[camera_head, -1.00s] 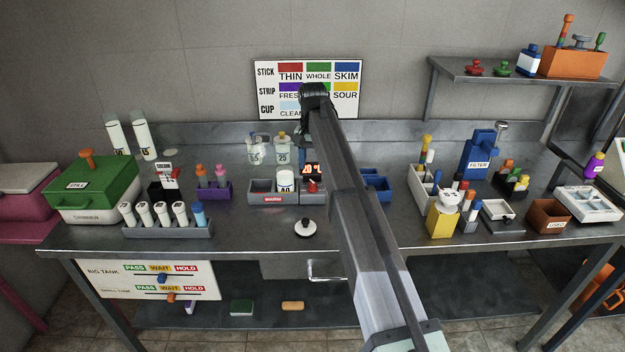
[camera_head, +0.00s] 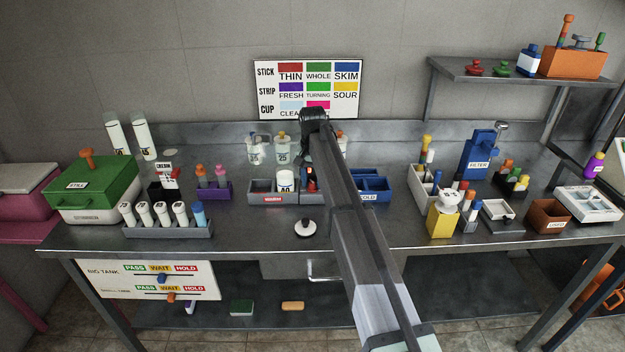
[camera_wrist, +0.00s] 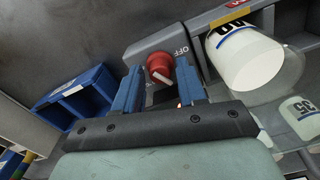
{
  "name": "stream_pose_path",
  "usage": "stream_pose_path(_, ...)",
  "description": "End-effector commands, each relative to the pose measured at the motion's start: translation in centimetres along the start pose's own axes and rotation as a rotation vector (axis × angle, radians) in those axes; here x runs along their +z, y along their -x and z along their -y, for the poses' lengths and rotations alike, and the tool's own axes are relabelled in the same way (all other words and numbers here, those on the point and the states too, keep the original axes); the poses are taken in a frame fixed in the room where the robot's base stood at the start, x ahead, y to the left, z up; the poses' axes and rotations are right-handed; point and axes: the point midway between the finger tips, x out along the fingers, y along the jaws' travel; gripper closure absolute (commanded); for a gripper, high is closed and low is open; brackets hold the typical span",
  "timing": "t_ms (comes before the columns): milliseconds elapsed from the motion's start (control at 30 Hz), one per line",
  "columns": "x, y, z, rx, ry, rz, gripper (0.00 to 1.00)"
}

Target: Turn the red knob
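The red knob (camera_wrist: 160,67) sits on a grey box (camera_wrist: 150,45) marked OFF, with a white pointer mark below it. In the wrist view, my gripper (camera_wrist: 158,72) is open, with its two blue fingers pointing at the knob, one to each side in the picture. I see no clear contact, and the gap in depth is hard to tell. In the head view, a small part of the red knob (camera_head: 312,186) shows beside my arm, which hides much of the box. My gripper is mostly hidden there.
A white cup (camera_wrist: 245,60) stands in a grey tray next to the knob box. A blue bin (camera_wrist: 75,95) lies on the other side. Jars (camera_head: 283,149) stand behind. A white lid with a black knob (camera_head: 305,228) lies in front on the bench.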

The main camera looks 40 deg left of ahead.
Motion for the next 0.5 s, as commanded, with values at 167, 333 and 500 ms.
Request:
stream_pose_path(167,0.00,0.01,0.00,0.000,0.000,0.000,0.77)
stream_pose_path(333,0.00,0.02,0.00,0.000,0.000,0.000,0.94)
stream_pose_path(500,0.00,0.02,-0.01,0.000,0.000,0.000,1.00)
